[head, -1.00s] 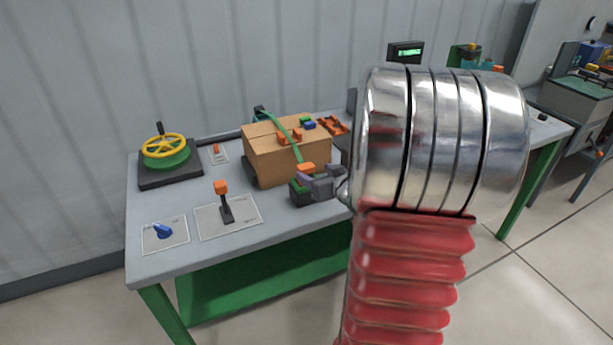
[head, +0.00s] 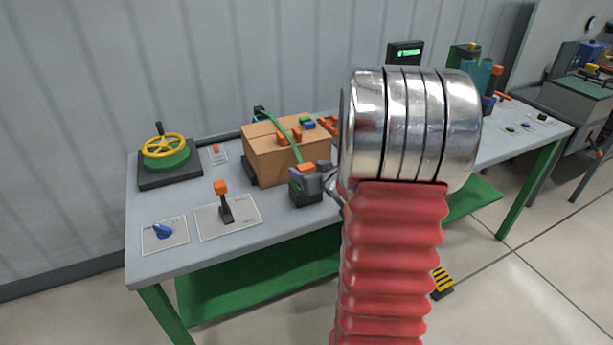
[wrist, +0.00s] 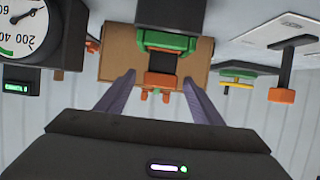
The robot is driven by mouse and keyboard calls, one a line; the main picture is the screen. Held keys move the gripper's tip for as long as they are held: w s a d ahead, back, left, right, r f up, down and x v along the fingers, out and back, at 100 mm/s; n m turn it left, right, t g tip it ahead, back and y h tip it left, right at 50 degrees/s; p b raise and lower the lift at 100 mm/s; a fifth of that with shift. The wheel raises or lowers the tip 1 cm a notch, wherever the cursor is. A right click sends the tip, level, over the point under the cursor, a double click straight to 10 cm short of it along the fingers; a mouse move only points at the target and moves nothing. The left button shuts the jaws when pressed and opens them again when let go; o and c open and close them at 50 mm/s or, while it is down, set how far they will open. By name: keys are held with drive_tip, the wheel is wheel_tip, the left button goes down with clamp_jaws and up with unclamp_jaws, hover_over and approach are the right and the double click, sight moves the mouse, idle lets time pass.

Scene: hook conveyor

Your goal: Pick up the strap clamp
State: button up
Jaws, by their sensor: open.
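What I take to be the strap clamp is a small green and orange piece (wrist: 165,42) with a dark middle, on a dark block. In the wrist view it is at top centre, in front of the cardboard box. In the head view it (head: 306,167) is at the table's front, mostly hidden by my gripper (head: 316,180). In the wrist view my gripper (wrist: 158,82) is open, its two purple-grey fingers apart on either side of the orange part. I cannot tell whether they touch it.
A lever (head: 224,203), a blue knob (head: 162,231) and a yellow handwheel (head: 163,147) are on the left of the table. The table's front left is clear between the panels.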

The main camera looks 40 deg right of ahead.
drive_tip(key=shift+c, duration=0.2)
drive_tip(key=c, duration=1.2)
drive_tip(key=shift+r, duration=0.1)
wheel_tip(320, 180, up, 10)
drive_tip(key=shift+f, duration=0.1)
idle(0.6)
